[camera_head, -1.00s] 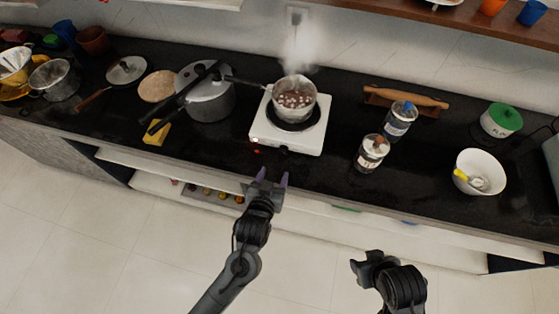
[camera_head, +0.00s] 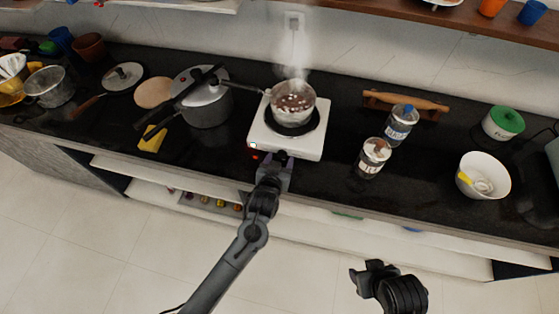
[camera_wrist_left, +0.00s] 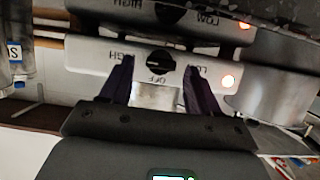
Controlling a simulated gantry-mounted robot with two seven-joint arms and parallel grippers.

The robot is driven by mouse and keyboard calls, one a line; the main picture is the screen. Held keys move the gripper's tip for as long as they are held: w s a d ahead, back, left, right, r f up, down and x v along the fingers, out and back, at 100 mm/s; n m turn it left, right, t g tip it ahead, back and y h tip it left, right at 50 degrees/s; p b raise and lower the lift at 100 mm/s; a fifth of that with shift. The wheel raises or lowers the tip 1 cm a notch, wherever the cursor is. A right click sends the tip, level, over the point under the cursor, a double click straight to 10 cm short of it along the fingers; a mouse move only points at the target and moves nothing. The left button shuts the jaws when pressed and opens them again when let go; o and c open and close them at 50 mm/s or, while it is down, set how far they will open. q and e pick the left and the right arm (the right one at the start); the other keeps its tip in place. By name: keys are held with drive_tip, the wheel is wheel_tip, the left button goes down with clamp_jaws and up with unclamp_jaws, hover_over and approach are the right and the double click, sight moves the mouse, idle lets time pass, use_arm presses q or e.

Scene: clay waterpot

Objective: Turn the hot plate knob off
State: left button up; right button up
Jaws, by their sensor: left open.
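The white hot plate (camera_head: 314,146) stands on the black counter with a steaming pot (camera_head: 294,104) of brown contents on its burner. My left gripper (camera_head: 282,157) is at its front edge and mostly hides the knob in the head view. In the upside-down left wrist view, the black knob (camera_wrist_left: 158,62) shows among OFF, LOW and HIGH marks. My open left gripper (camera_wrist_left: 158,66) has one dark finger on each side of it; contact cannot be told.
A pressure cooker (camera_head: 208,106) stands left of the hot plate. A white bowl (camera_head: 484,174) sits farther right. The counter's front edge is close below the left gripper.

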use_arm(q)
drive_tip(key=shift+c, duration=0.3)
drive_tip(key=c, duration=1)
drive_tip(key=shift+r, duration=0.1)
drive_tip(key=shift+a+n+h+p, duration=0.25)
drive_tip(key=shift+n+h+p, duration=0.55)
drive_tip(key=shift+n+p, duration=0.25)
drive_tip(key=shift+w+a+n+h+p, duration=0.1)
drive_tip(key=shift+n+h+p, duration=0.3)
drive_tip(key=shift+n+p, duration=0.2)
drive_tip(key=shift+a+f+n+h+p, duration=0.1)
drive_tip(key=shift+f+n+h+p, duration=0.2)
drive_tip(key=shift+n+h, duration=0.35)
